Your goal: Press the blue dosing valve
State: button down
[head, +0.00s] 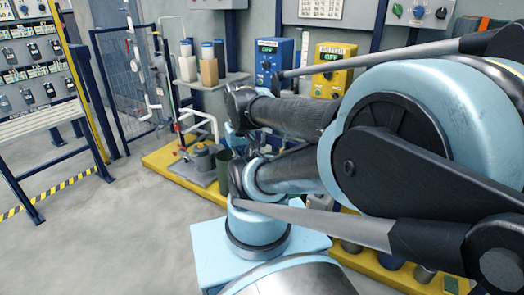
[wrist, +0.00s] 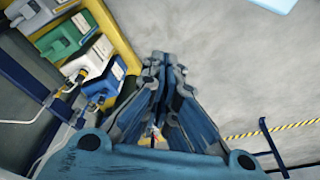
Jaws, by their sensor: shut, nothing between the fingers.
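I cannot make out for sure which thing is the blue dosing valve. A blue control box (head: 273,61) with a small display is at the back wall in the head view. A small blue-and-white unit (wrist: 104,84) lies left of my gripper in the wrist view; it may or may not be a valve. My gripper (wrist: 166,62) is shut and empty, its fingers extending over bare grey floor, apart from the units at the left. In the head view, the arm hides most of my gripper and the area beyond it.
A yellow control box (head: 333,70) stands beside the blue one. Pipes and a small pump (head: 200,158) sit on a yellow-edged platform (head: 165,160). A rack of devices (head: 35,65) is at the left. In the wrist view, a green unit (wrist: 60,37) is upper left. Open floor (head: 110,225) lies front left.

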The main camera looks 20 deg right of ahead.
jog(key=w+d+r+m, duration=0.2)
jog(key=w+r+m, duration=0.15)
jog(key=w, duration=0.25)
jog(key=w+d+r+m, duration=0.1)
jog(key=w+r+m, duration=0.2)
jog(key=w+m, duration=0.25)
jog(key=w+d+f+m, duration=0.2)
jog(key=w+d+m, duration=0.2)
jog(key=w, duration=0.5)
jog(key=w+d+f+m, duration=0.1)
jog(key=w+d+m, duration=0.2)
jog(key=w+m, duration=0.35)
jog(key=w+d+f+m, duration=0.6)
jog(key=w+d+f, duration=0.3)
jog(key=f, duration=0.3)
jog(key=w+d+f+m, duration=0.7)
jog(key=w+d+f, duration=0.2)
jog(key=f, duration=0.3)
jog(key=shift+w+d+f, duration=0.15)
jog(key=shift+w+d, duration=0.25)
jog(key=shift+w, duration=0.25)
jog(key=shift+f+m, duration=0.1)
jog(key=shift+m, duration=0.15)
